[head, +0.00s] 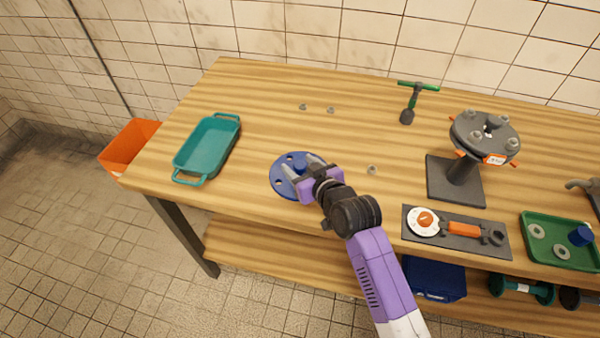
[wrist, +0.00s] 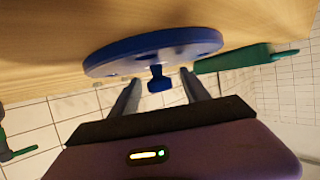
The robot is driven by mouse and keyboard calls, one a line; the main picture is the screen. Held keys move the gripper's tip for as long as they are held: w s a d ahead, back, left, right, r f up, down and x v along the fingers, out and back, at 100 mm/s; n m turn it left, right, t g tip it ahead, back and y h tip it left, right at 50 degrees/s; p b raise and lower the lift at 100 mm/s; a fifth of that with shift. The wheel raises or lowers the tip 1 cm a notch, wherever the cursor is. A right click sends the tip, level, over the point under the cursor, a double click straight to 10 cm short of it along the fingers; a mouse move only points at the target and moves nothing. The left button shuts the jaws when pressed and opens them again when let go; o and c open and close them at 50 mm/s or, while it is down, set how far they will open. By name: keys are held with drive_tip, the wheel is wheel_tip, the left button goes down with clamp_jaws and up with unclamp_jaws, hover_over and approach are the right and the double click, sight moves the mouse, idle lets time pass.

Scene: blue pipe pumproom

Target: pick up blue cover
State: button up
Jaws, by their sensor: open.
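The blue cover (head: 284,186) is a round disc with holes and a raised central knob (head: 300,165). It lies flat on the wooden table, left of the middle in the head view. In the wrist view the disc (wrist: 150,50) fills the upper middle, and its knob (wrist: 158,80) points toward my gripper. My gripper (head: 302,170) is open, with its two fingers above the disc on either side of the knob. In the wrist view the fingertips (wrist: 160,82) straddle the knob with a gap on both sides. No firm contact is visible.
A teal tray (head: 180,178) lies to the left. Several small nuts (head: 372,169) lie loose on the table. A dark flanged stand (head: 466,180) and a green-handled tool (head: 410,100) are to the right. A tool board (head: 455,244) and a green tray (head: 540,256) lie near the front right edge.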

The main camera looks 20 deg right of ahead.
drive_tip(key=shift+c, duration=0.3)
clamp_jaws()
drive_tip(key=shift+r, duration=0.1)
idle(1.0)
